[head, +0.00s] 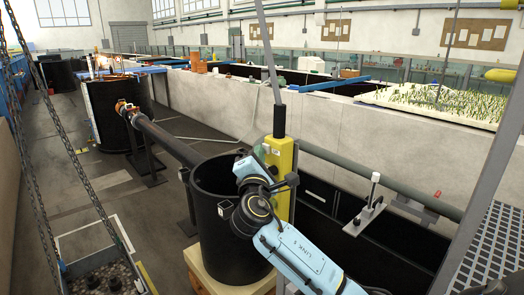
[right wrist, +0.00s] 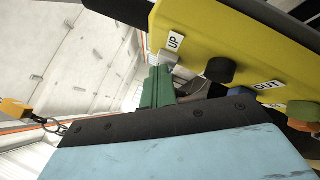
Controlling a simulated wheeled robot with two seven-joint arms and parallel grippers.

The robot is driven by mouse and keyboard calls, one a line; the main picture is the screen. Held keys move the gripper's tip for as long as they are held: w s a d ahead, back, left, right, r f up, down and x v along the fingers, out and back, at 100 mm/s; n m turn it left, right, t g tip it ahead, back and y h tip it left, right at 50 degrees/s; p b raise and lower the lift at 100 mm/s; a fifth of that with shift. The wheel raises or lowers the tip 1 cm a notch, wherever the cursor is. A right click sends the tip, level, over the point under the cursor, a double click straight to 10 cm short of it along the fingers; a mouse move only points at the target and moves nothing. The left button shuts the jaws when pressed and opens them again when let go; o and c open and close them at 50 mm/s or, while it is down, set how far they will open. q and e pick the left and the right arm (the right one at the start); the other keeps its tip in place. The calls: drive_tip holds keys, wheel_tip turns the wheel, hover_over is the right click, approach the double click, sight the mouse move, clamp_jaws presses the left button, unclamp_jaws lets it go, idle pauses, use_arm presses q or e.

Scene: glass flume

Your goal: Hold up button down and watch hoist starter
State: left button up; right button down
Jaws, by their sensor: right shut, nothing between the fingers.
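The yellow pendant control box (head: 280,150) hangs from a cable near the middle of the head view. In the right wrist view the same yellow box (right wrist: 225,35) shows an UP label (right wrist: 175,41) and an OUT label. A pale grey button (right wrist: 165,58) sits beside the UP label. My right gripper (head: 264,158) is at the pendant's left side. Its green fingertips (right wrist: 158,84) are shut and empty, their end at the pale button and seemingly touching it. Whether the button is pressed in is not clear. I cannot pick out the hoist starter. My left gripper is out of view.
A black button (right wrist: 220,70) stands beside the OUT label. A black tank (head: 222,225) stands behind my right arm. A dark pipe (head: 170,140) runs to a farther tank (head: 110,115). Chains (head: 75,150) hang at left above a tray (head: 100,275). A long pale wall borders the flume.

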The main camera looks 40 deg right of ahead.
drive_tip(key=shift+a, duration=0.1)
idle(0.3)
drive_tip(key=shift+s+a, duration=0.1)
drive_tip(key=shift+a, duration=0.9)
drive_tip(key=shift+s+a+p, duration=0.15)
drive_tip(key=shift+a+p, duration=0.2)
drive_tip(key=shift+a, duration=2.15)
